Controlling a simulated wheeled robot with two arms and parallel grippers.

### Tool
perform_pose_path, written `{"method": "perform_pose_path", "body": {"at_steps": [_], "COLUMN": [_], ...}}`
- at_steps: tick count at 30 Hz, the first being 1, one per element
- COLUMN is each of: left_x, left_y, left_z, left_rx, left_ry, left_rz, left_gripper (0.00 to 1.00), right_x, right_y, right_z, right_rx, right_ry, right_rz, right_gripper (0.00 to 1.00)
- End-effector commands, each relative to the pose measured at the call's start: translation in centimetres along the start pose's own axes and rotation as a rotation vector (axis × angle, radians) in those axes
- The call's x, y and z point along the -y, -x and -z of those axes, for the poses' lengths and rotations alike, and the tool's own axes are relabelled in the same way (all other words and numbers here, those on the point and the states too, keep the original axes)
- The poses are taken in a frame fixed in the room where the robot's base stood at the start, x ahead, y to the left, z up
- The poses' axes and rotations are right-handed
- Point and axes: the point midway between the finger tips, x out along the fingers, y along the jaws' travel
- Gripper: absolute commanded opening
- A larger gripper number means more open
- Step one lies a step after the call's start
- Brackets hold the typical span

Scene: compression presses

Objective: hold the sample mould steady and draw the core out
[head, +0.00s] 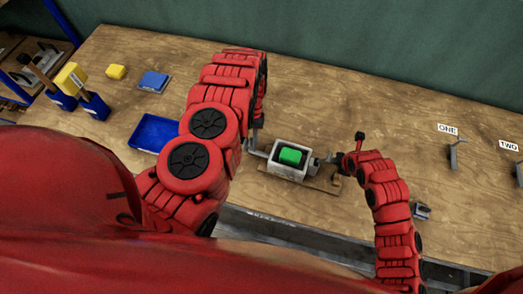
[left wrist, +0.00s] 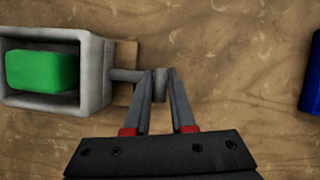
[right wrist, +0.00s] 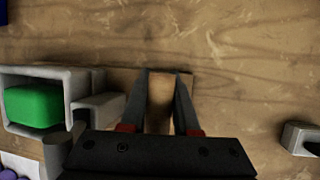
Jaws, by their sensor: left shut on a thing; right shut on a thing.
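The sample mould (head: 276,169) is a grey open box with a green block (head: 290,156) inside, standing on a wooden board (head: 320,184). My left gripper (left wrist: 160,75) is at its left end in the head view, shut on the grey crosspiece of the core's rod (left wrist: 124,75). The rod enters the mould wall; its inner part is hidden. My right gripper (right wrist: 162,76) is at the mould's other end, its fingers either side of a brown wooden piece (right wrist: 161,100). A grey lug (right wrist: 98,106) of the mould lies beside its left finger.
A blue tray (head: 143,139) lies left of my left arm. Grey stands (head: 453,154) beside labels ONE and TWO are at the right. The back middle table is clear.

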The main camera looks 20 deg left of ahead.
Motion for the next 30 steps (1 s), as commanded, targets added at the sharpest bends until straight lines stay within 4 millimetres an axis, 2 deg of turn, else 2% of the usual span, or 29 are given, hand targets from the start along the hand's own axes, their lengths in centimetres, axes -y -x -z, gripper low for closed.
{"method": "perform_pose_path", "body": {"at_steps": [30], "left_x": [3.1], "left_y": [0.4], "left_z": [0.8], "left_rx": [-0.007], "left_ry": [0.005], "left_rz": [0.0], "left_gripper": [0.0], "right_x": [0.2], "right_y": [0.0], "right_z": [0.0], "right_rx": [0.0], "right_ry": [-0.001], "right_rz": [0.006], "right_gripper": [0.0]}}
